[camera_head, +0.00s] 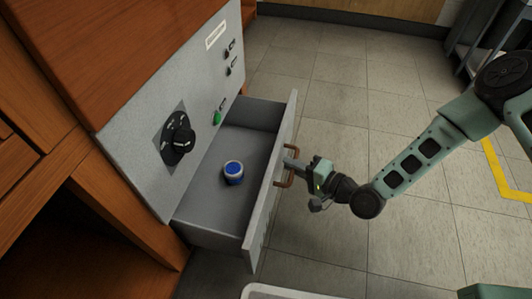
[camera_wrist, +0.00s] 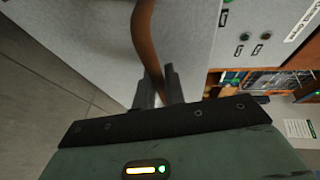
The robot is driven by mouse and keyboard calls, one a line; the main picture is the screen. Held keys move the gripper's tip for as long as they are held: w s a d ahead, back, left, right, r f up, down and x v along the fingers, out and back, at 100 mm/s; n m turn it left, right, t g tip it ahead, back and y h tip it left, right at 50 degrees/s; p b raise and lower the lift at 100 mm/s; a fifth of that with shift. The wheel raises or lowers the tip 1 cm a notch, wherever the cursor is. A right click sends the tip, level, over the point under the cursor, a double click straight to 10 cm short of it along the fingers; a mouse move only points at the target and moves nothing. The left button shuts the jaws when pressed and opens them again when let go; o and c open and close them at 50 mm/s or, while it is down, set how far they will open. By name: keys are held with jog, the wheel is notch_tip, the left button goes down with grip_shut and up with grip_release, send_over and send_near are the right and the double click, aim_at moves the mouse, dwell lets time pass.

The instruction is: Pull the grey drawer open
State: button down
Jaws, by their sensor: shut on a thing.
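The grey drawer (camera_head: 205,222) stands well out from the cabinet in the head view, its inside showing. Its front panel carries a copper-brown handle (camera_head: 285,169). A small blue and white round container (camera_head: 233,172) stands on the drawer floor. My gripper (camera_head: 291,162) is at the handle, on the outer side of the drawer front, with its fingers shut on the handle. In the wrist view the handle (camera_wrist: 147,45) runs down between the two dark fingers of my gripper (camera_wrist: 160,88).
Above the drawer is a grey panel with a black dial (camera_head: 179,140), a green button (camera_head: 217,118) and several black knobs. Wooden cabinetry (camera_head: 95,50) surrounds it. The tiled floor (camera_head: 330,75) is clear behind my arm. A dark metal rack (camera_head: 480,35) stands at the far right.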

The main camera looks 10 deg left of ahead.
jog(key=d+p, duration=0.1)
jog(key=d, duration=0.8)
jog(key=shift+s+d, duration=0.15)
jog(key=shift+s, duration=0.25)
jog(key=c, duration=1.5)
grip_release()
jog(key=shift+d+p, duration=0.1)
jog(key=shift+p, duration=0.2)
jog(key=p+v, duration=0.6)
jog(key=v, duration=1.1)
jog(key=shift+s+d+p, duration=0.1)
jog(key=shift+p, duration=0.25)
